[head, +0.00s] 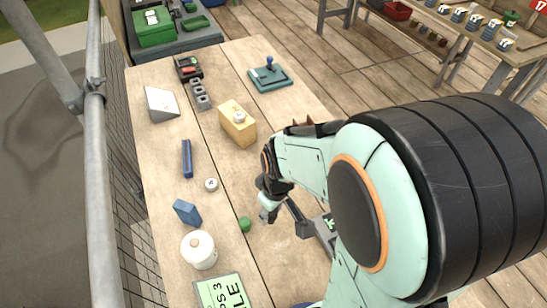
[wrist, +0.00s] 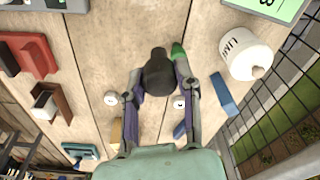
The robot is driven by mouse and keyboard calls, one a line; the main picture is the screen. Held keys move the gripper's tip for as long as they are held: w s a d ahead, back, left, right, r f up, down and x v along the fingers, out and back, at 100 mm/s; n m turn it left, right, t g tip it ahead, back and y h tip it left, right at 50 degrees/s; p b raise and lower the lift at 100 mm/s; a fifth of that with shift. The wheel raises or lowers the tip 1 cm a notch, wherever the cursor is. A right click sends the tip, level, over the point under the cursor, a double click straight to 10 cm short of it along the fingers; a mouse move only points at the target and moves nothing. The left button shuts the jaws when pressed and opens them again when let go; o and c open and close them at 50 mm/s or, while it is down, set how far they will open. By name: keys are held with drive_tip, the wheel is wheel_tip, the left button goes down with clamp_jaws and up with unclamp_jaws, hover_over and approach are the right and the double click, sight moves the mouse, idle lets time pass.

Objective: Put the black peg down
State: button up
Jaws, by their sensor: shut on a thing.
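The black peg (wrist: 158,72) is between the two fingers of my gripper (wrist: 160,84) in the wrist view. My gripper is shut on it, and its rounded dark top faces the wrist camera. The peg's lower end is hidden, so I cannot tell whether it touches the table. In the head view my gripper (head: 282,207) is low over the pale wooden table (head: 222,225), and I cannot make out the peg clearly there. A small green piece (head: 244,224) stands close beside my gripper; it also shows in the wrist view (wrist: 179,55).
A white lidded tub (head: 198,252), a blue block (head: 187,212) and a small white disc (head: 211,184) are left of my gripper. A yellow block (head: 237,125), a dark blue bar (head: 187,158) and a white wedge (head: 160,104) lie farther back. Bare wood shows between them.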

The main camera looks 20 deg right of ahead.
drive_tip(key=shift+s+r+m, duration=0.1)
drive_tip(key=shift+s+m, duration=0.05)
drive_tip(key=shift+m, duration=0.45)
drive_tip(key=m, duration=0.4)
drive_tip(key=shift+h, duration=0.4)
drive_tip(key=shift+w+d+m, duration=0.15)
drive_tip(key=shift+m, duration=0.45)
drive_tip(key=shift+w+d+m, duration=0.1)
drive_tip(key=shift+w+m, duration=0.05)
drive_tip(key=shift+m, duration=0.45)
drive_tip(key=m, duration=0.2)
drive_tip(key=shift+w+d+m+h, duration=0.1)
drive_tip(key=shift+d+m+h, duration=0.2)
drive_tip(key=shift+d+m, duration=0.1)
drive_tip(key=s+d+f+m+g, duration=0.1)
drive_tip(key=s+d+f+m, duration=0.1)
drive_tip(key=s+d+m, duration=0.65)
drive_tip(key=s+d+f+m+g, duration=0.1)
drive_tip(key=s+d+m, duration=0.2)
drive_tip(key=d+m, duration=1.05)
drive_tip(key=s+f+m, duration=0.2)
drive_tip(key=s+m, duration=0.4)
drive_tip(key=s, duration=0.3)
drive_tip(key=shift+g, duration=0.3)
drive_tip(key=f, duration=0.7)
drive_tip(key=shift+s, duration=0.2)
drive_tip(key=shift+f, duration=0.4)
drive_tip(key=shift+f, duration=0.1)
